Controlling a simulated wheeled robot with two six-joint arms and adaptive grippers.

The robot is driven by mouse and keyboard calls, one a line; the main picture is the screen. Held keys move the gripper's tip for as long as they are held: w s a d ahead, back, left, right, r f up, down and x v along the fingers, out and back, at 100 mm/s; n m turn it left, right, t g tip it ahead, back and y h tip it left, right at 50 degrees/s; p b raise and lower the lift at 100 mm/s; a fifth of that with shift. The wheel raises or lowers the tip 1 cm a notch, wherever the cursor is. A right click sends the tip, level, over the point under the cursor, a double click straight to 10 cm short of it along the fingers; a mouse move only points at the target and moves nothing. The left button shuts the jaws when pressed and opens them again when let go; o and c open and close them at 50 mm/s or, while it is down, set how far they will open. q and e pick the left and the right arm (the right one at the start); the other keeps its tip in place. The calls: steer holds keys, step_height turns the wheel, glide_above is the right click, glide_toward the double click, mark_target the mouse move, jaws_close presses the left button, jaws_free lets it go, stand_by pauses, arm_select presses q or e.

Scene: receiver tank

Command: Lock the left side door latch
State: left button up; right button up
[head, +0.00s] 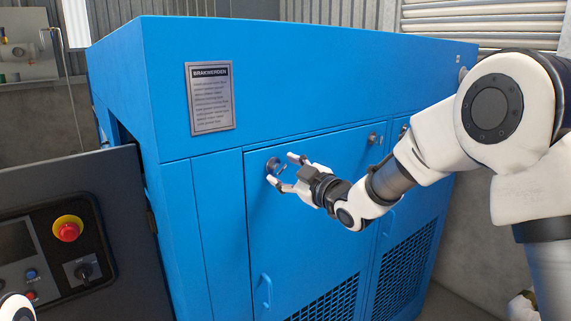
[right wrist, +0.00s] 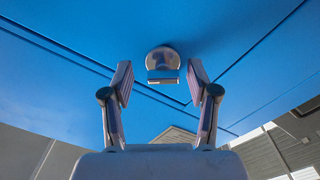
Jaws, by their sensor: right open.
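The left side door (head: 300,230) is a blue panel on the blue cabinet and sits flush in its frame. Its round metal latch (head: 272,164) is at the door's upper left corner. In the right wrist view the latch (right wrist: 163,60) is a silver disc with a raised bar handle lying level across the picture. My right gripper (head: 281,169) is open right in front of the latch. Its two fingers stand on either side of the bar, apart from it, with nothing held. My left gripper is not in view.
Another latch (head: 373,138) is at the door's upper right. A pull handle (head: 266,290) sticks out low on the door. A dark control panel (head: 70,235) with a red emergency button (head: 68,229) swings out at the left.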

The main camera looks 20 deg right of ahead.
steer(key=shift+a+r, duration=0.1)
steer(key=shift+a, duration=0.35)
steer(key=shift+c, duration=0.3)
steer(key=shift+d, duration=0.15)
jaws_close()
steer(key=shift+m, duration=0.4)
steer(key=shift+m+p, duration=0.3)
steer(key=shift+m, duration=2.9)
steer(key=shift+o, duration=0.3)
jaws_free()
